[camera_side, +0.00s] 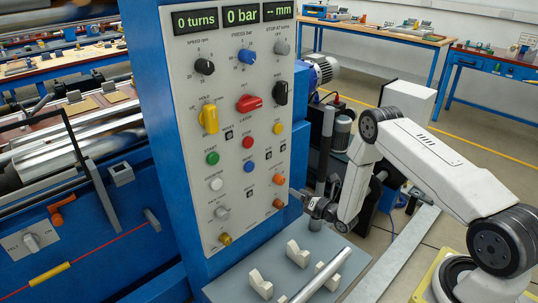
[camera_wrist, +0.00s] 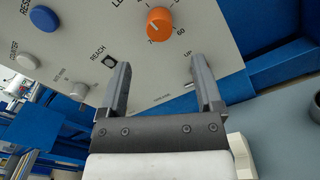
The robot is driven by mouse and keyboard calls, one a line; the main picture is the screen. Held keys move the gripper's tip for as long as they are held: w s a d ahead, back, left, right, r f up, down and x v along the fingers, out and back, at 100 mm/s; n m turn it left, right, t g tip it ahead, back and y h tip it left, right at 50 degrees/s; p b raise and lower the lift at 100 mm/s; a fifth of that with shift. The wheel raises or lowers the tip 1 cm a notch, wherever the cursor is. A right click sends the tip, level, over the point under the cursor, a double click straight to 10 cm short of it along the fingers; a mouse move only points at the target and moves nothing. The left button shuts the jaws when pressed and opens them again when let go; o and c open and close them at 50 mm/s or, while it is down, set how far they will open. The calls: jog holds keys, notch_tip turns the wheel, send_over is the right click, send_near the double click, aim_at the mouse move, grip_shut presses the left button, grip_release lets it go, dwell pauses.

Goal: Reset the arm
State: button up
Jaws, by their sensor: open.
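My gripper (camera_side: 297,197) is in front of the lower right part of the grey control panel (camera_side: 232,172), with its fingers pointing at the panel. In the wrist view, my gripper (camera_wrist: 163,75) is open, with its two dark fingers apart and nothing between them. An orange knob (camera_wrist: 158,20) on the panel shows beyond the gap between the fingertips. A small metal toggle near the right finger is partly hidden. Whether the fingertips touch the panel cannot be told.
The panel carries a yellow knob (camera_side: 209,118), a red knob (camera_side: 249,103) and several other controls. Its displays read 0 turns, 0 bar and -- mm. Below my gripper, a grey table (camera_side: 232,290) holds white V-shaped supports (camera_side: 298,253) and a metal rod (camera_side: 322,276). Open floor lies behind.

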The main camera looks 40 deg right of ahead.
jog(key=shift+r, duration=0.1)
jog(key=s+a+r+m+g+h, duration=0.1)
jog(key=a+r+m+g, duration=0.25)
jog(key=r+m, duration=0.35)
jog(key=s+a+r+m+g, duration=0.1)
jog(key=a+r+m+g, duration=0.3)
jog(key=m, duration=0.4)
jog(key=s+a+r+m+g, duration=0.2)
jog(key=s+m, duration=0.3)
jog(key=s, duration=0.2)
jog(key=s+a+r+m+g, duration=0.2)
jog(key=s+r+m+g, duration=0.1)
jog(key=s+m, duration=0.2)
jog(key=s+a+r+m+g, duration=0.2)
jog(key=s+m+g, duration=0.1)
jog(key=s, duration=0.6)
jog(key=shift+a+r+m, duration=0.2)
jog(key=shift+a+m, duration=0.15)
jog(key=shift+m, duration=0.55)
jog(key=shift+w, duration=0.1)
